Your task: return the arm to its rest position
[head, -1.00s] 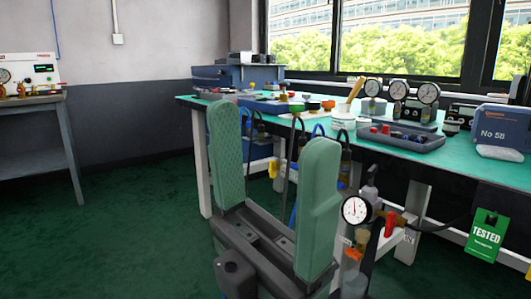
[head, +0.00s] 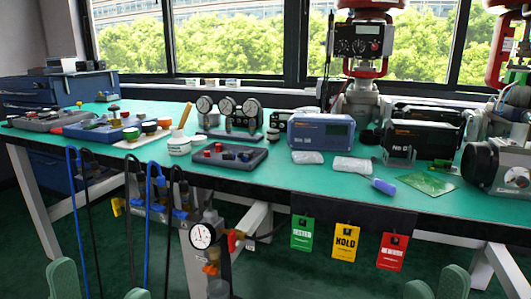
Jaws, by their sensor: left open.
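My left gripper (head: 100,287) shows only as two green padded fingertips at the bottom left edge of the head view. Its tips stand well apart, so it is open, and nothing shows between them. My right gripper (head: 437,286) shows as two green fingertips close together at the bottom right edge. Whether it is open or shut cannot be told, as the rest is cut off by the frame. Both grippers appear low, in front of the workbench (head: 330,191). The arms themselves are out of view.
The bench carries a parts tray (head: 226,161), gauges (head: 227,106), a blue case (head: 320,132) and red-topped valve equipment (head: 362,45). A gauge assembly (head: 201,236), hoses (head: 150,220) and green, yellow and red tags (head: 345,241) hang at its front. Green floor lies below.

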